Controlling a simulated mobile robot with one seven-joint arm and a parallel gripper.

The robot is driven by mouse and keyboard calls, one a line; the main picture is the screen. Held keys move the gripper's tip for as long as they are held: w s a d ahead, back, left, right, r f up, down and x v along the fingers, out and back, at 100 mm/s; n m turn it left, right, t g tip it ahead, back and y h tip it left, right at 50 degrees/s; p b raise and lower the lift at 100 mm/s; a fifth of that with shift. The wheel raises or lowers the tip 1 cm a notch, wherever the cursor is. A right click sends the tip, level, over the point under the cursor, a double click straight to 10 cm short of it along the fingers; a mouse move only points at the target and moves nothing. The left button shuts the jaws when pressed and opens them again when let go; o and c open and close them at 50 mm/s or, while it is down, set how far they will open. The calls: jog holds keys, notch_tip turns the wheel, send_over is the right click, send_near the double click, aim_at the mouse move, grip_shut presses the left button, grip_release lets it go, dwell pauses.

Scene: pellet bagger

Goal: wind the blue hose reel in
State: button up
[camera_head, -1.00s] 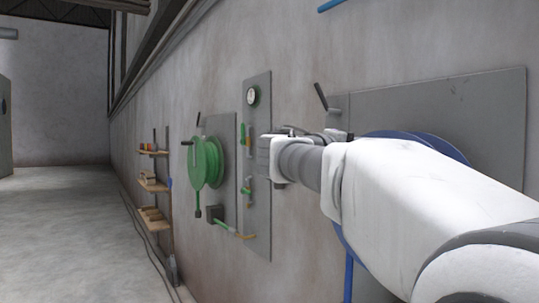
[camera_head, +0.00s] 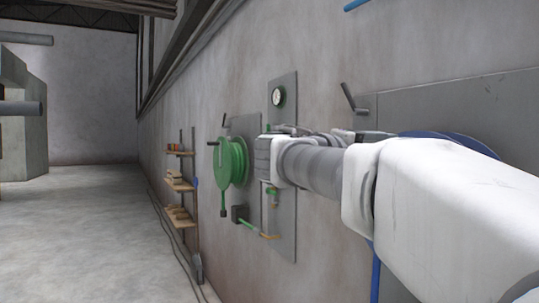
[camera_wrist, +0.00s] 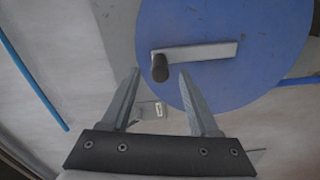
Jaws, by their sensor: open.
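The blue hose reel (camera_wrist: 235,75) fills the upper right of the wrist view as a large blue disc. Its grey crank arm (camera_wrist: 205,51) ends at the left in a dark knob (camera_wrist: 160,68). My gripper (camera_wrist: 160,72) is open, its two fingers pointing at the knob, which appears between and just beyond the fingertips. I cannot tell whether they touch it. In the head view only the top edge of the blue reel (camera_head: 462,141) shows above my white arm. The gripper's fingers are hidden there.
Blue hose (camera_wrist: 35,80) runs along the left in the wrist view. In the head view a green reel (camera_head: 232,163), a panel with a gauge (camera_head: 279,97) and wooden shelves (camera_head: 179,184) line the wall. A grey lever (camera_head: 348,97) stands above my arm. The floor at left is clear.

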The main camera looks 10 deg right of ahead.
jog(key=v, duration=1.2)
jog(key=shift+p, duration=0.3)
jog(key=s+d+f+n+g+y+p, duration=0.1)
jog(key=s+d+f+y+p, duration=0.1)
jog(key=s+f+y+p, duration=0.3)
jog(key=s+d+f+n+y+p, duration=0.1)
jog(key=s+d+f+y, duration=0.15)
jog(key=f, duration=0.45)
jog(key=s+a+f+m+y+p, duration=0.3)
jog(key=s+a+f+y+p, duration=0.2)
jog(key=s+a+f+y, duration=0.3)
notch_tip(320, 180, down, 2)
jog(key=shift+s+a+f+m+y, duration=0.15)
jog(key=shift+s+a+m+y, duration=0.25)
jog(key=shift+y, duration=0.35)
